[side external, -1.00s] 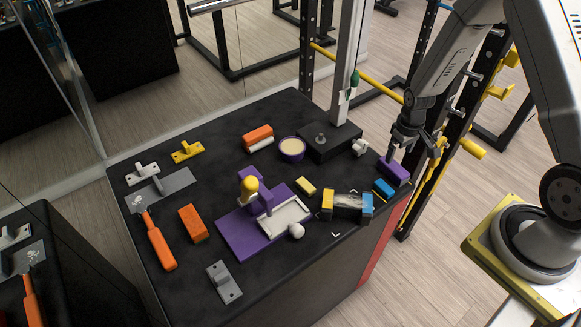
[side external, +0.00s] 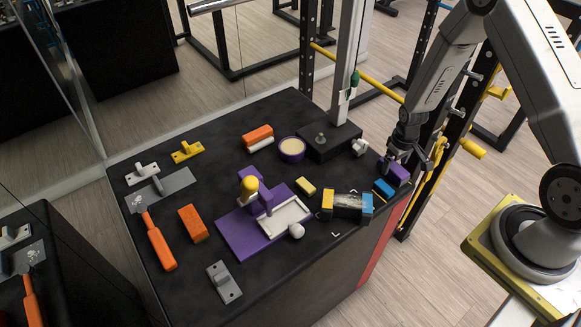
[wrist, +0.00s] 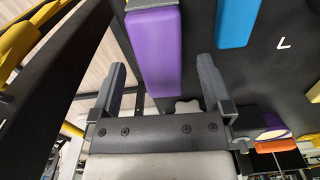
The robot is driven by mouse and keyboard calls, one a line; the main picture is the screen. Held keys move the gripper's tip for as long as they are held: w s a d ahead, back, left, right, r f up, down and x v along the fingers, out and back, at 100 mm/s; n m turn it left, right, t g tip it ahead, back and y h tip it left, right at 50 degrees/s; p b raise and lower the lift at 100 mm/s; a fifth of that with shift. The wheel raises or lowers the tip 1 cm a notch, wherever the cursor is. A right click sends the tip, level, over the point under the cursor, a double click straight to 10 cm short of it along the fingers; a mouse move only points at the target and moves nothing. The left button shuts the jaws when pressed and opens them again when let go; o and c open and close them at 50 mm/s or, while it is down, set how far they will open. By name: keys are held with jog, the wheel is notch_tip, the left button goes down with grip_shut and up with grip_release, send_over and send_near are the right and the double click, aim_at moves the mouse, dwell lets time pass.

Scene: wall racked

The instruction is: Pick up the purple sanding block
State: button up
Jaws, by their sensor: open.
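The purple sanding block (side external: 394,171) lies at the right edge of the black table top in the side view. In the wrist view the purple block (wrist: 155,50) is a long purple bar at the upper middle, its near end level with the space between the fingertips. My gripper (side external: 405,165) is at the block in the side view, partly covering it. In the wrist view my gripper (wrist: 160,78) is open, with one finger on each side of the block's near end. Gaps show between the fingers and the block, and nothing is gripped.
A blue block (side external: 383,189) lies close beside the purple block and also shows in the wrist view (wrist: 236,20). A white knob (side external: 360,147) and black base (side external: 330,142) stand behind. The rack's yellow bar (side external: 464,143) is to the right.

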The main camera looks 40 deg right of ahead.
jog(key=shift+f, duration=0.9)
grip_shut()
jog(key=shift+r, duration=0.15)
jog(key=shift+r, duration=1.05)
jog(key=s+r, duration=0.1)
jog(key=r, duration=0.1)
jog(key=s+a+r, duration=0.1)
jog(key=s+r, duration=0.2)
jog(key=r, duration=0.1)
jog(key=shift+s+a+r, duration=0.25)
jog(key=shift+s+r, duration=0.1)
jog(key=shift+r, duration=0.05)
jog(key=s+a+r, duration=0.3)
jog(key=s+r, duration=0.1)
jog(key=s, duration=0.4)
jog(key=shift+s, duration=0.3)
